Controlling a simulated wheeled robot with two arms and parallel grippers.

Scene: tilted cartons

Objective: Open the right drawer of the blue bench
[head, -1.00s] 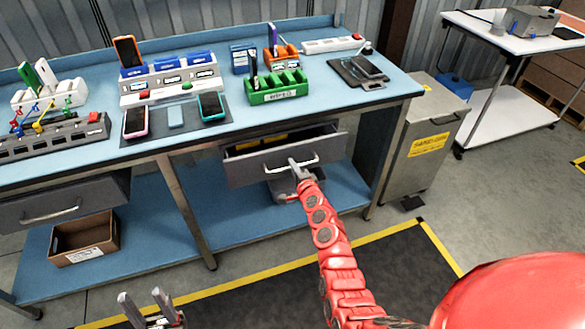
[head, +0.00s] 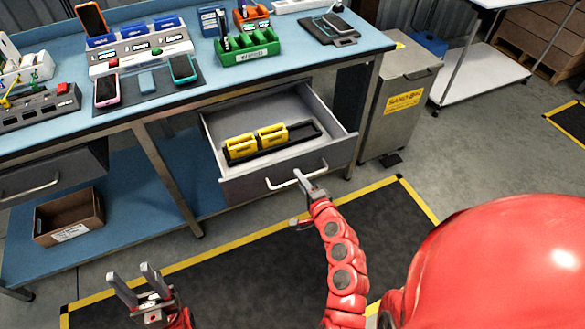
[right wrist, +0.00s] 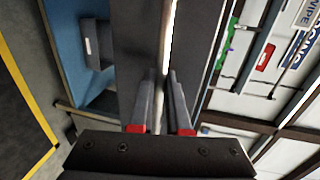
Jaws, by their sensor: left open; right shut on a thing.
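The blue bench (head: 190,87) stands across the head view. Its right drawer (head: 232,190) is pulled well out, and yellow items in a black holder (head: 262,142) lie inside it. My right gripper (head: 303,180) is shut on the drawer's handle (head: 280,186) at the drawer front. My left gripper (head: 135,278) is open and empty, low in front of the bench. The left drawer (head: 50,172) is shut.
On the bench top stand phones, a grey rack (head: 137,62) and a green box (head: 247,53). A cardboard box (head: 68,218) sits on the lower shelf. A grey bin (head: 397,105) stands right of the bench. The floor mat (head: 250,265) in front is clear.

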